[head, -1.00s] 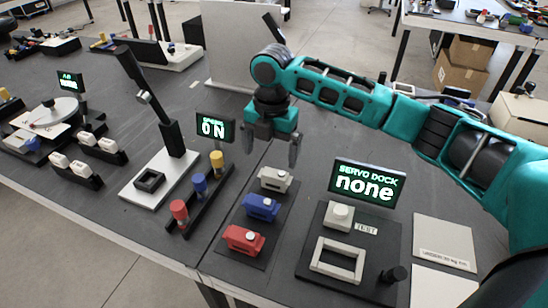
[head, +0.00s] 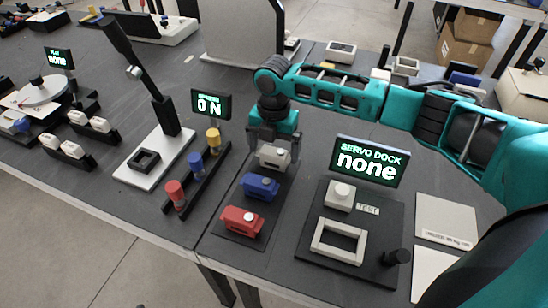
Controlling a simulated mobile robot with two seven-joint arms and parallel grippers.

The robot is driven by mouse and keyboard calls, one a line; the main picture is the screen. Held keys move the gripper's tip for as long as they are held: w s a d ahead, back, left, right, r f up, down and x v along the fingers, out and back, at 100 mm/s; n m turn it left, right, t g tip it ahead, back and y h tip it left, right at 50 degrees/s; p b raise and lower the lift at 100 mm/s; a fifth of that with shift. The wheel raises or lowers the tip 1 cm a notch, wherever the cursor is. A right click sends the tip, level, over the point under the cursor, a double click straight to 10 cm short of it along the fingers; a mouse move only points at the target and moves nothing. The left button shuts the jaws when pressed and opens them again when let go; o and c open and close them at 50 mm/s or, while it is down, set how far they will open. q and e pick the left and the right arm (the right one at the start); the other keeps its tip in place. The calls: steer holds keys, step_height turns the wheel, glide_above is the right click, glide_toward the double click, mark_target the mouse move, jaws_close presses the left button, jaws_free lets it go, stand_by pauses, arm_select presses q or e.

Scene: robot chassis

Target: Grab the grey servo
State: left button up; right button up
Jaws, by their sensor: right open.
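The grey servo (head: 272,157) sits at the back of a dark mat (head: 225,229), behind a blue servo (head: 261,186) and a red servo (head: 242,220). My right gripper (head: 273,153) points down over the grey servo with one finger to each side of it. The fingers are open; whether they touch the servo I cannot tell. My left gripper is not in view.
The servo dock (head: 343,245) with a white frame and button stands to the right, its sign (head: 369,162) reading "none". Coloured pegs on a black rail (head: 205,181) and a lamp on a white base (head: 158,160) stand to the left.

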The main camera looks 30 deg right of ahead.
steer(key=shift+f, duration=1.4)
steer(key=shift+c, duration=0.4)
steer(key=shift+c, duration=0.6)
steer(key=c, duration=0.6)
steer(key=shift+r, duration=0.15)
